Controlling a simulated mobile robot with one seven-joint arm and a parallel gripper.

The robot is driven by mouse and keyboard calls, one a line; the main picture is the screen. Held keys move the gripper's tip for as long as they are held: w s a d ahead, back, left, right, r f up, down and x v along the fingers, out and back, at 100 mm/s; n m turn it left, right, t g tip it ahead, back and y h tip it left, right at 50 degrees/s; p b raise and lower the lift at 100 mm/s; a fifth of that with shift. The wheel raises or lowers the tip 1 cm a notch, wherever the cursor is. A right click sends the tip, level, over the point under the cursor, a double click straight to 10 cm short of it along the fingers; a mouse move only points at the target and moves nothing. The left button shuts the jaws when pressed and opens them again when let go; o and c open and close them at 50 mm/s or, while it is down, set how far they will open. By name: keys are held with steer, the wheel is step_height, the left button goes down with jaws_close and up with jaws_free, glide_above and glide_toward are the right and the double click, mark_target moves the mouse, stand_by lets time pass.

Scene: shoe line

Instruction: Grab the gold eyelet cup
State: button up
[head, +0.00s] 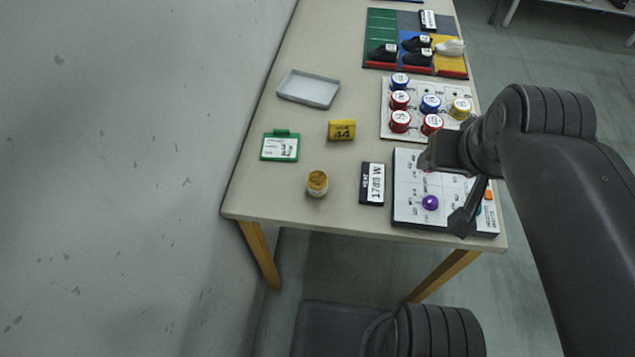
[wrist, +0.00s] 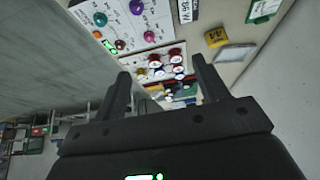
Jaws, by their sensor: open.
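A small gold-topped cup (head: 317,183) stands alone near the table's front left part in the head view. I take it for the gold eyelet cup, though its contents are too small to make out. A yellow-lidded round container (head: 460,108) also stands on the white board with red and blue ones. My gripper (head: 445,190) is open and empty over the front right white board, well to the right of the lone cup. In the wrist view my gripper's open fingers (wrist: 161,70) have nothing between them, and the lone cup is not visible.
A black-and-white label block (head: 372,184) stands between the cup and the front right board (head: 410,207). A yellow block (head: 342,130), green card (head: 280,146) and grey tray (head: 309,89) lie behind the cup. Shoes stand on a coloured mat (head: 381,24) at the back.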

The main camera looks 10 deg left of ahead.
steer(key=n+g, duration=0.4)
steer(key=g, duration=0.2)
glide_toward(318, 178)
steer(key=shift+d, duration=0.25)
steer(key=shift+a+f, duration=0.2)
steer(key=shift+f, duration=0.2)
step_height(318, 178, down, 11)
steer(key=shift+s+a+r, duration=0.1)
steer(key=shift+s+r, duration=0.05)
steer(key=shift+r, duration=0.05)
steer(key=c, duration=1.1)
